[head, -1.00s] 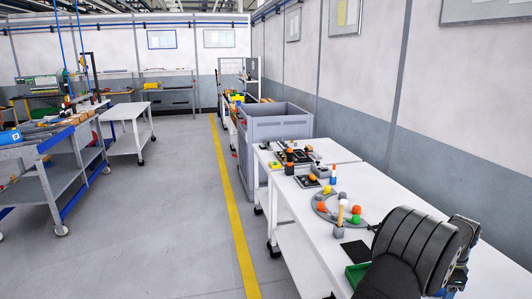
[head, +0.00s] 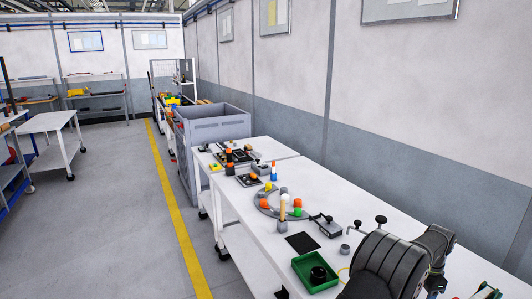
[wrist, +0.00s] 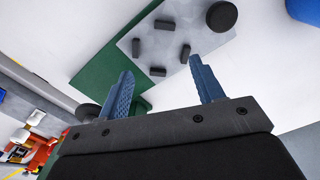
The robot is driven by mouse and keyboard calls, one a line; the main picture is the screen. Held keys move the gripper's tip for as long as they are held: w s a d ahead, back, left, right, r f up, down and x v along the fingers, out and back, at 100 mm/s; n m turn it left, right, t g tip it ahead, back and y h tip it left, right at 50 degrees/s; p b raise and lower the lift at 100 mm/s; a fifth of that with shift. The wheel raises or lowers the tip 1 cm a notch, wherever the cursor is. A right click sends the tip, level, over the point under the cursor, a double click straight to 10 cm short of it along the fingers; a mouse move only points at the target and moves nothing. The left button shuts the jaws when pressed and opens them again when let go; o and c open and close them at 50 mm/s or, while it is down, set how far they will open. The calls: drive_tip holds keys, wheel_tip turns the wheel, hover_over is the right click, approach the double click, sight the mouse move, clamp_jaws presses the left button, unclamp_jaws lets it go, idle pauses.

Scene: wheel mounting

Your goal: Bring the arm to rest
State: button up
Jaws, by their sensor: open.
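My gripper (wrist: 161,67) is open, with two blue ribbed fingers spread apart and nothing between them. In the wrist view it hangs over a grey plate (wrist: 203,31) bearing several small dark blocks (wrist: 185,53). A dark round disc (wrist: 222,16) lies at the plate's edge near the right finger. Another dark round piece (wrist: 87,113) is beside the left finger. In the head view, my dark arm fills the lower right corner. I cannot make out the fingers there.
The white table (head: 345,215) holds a green tray (head: 301,264) with a black round piece (head: 318,274), a black square mat (head: 302,243), a grey ring fixture (head: 262,208) with coloured pegs, and several small parts. A grey bin (head: 215,125) stands beyond. A wall runs along the right.

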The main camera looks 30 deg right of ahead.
wheel_tip(320, 180, down, 4)
drive_tip(key=shift+r, duration=1.35)
drive_tip(key=o, duration=0.9)
drive_tip(key=shift+c, duration=0.2)
drive_tip(key=shift+a+r, duration=0.1)
drive_tip(key=shift+r, duration=0.35)
drive_tip(key=s+a+r+n+t+h, duration=0.15)
drive_tip(key=a+r, duration=0.25)
drive_tip(key=r, duration=0.4)
drive_tip(key=a+r+n+t+h, duration=0.1)
drive_tip(key=a+r+n+h, duration=0.25)
drive_tip(key=r, duration=0.45)
wheel_tip(320, 180, down, 9)
drive_tip(key=w+d+y, duration=0.1)
drive_tip(key=d, duration=0.1)
drive_tip(key=shift+w+d, duration=0.3)
drive_tip(key=shift+d, duration=0.05)
